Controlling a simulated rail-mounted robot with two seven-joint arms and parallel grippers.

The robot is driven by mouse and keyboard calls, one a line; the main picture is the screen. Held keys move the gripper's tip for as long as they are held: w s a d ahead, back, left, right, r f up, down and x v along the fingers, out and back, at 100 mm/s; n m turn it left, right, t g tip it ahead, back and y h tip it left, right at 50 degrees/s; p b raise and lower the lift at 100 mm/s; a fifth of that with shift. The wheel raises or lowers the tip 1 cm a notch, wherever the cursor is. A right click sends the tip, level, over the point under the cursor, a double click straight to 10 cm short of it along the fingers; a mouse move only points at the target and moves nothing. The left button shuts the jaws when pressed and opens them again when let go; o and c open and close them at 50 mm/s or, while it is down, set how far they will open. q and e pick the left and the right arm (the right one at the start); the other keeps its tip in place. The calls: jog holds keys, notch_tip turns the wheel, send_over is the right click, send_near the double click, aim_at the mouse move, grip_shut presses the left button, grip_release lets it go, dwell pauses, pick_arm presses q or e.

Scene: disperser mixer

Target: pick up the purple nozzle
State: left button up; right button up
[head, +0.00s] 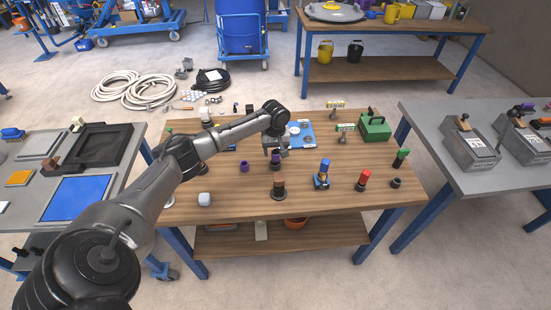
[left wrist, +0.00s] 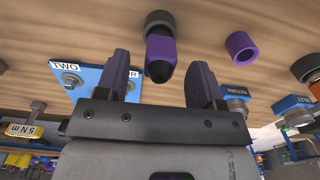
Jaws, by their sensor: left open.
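The purple nozzle (head: 275,155) stands upright on the wooden table with a dark collar at its base. In the left wrist view the purple nozzle (left wrist: 161,50) shows its black tip towards the camera. My left gripper (head: 275,147) is above it, partly hiding it in the head view. In the left wrist view my left gripper (left wrist: 158,80) is open, one finger on each side of the nozzle's tip, with visible gaps on both sides. A separate purple ring (head: 243,166) lies to the left in the head view. It also shows in the left wrist view (left wrist: 241,47).
A brown nozzle (head: 278,186), a blue one (head: 323,172), a red one (head: 364,176) and a green one (head: 401,157) stand around the table. A blue plate (head: 303,133) lies behind the gripper. A green box (head: 375,128) stands at the back right.

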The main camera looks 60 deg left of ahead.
pick_arm(q)
notch_tip(320, 180, down, 4)
jog(key=shift+r+b, duration=0.1)
jog(key=shift+b, duration=0.3)
jog(key=shift+r, duration=0.1)
jog(key=c, duration=1)
jog(key=shift+r, duration=0.1)
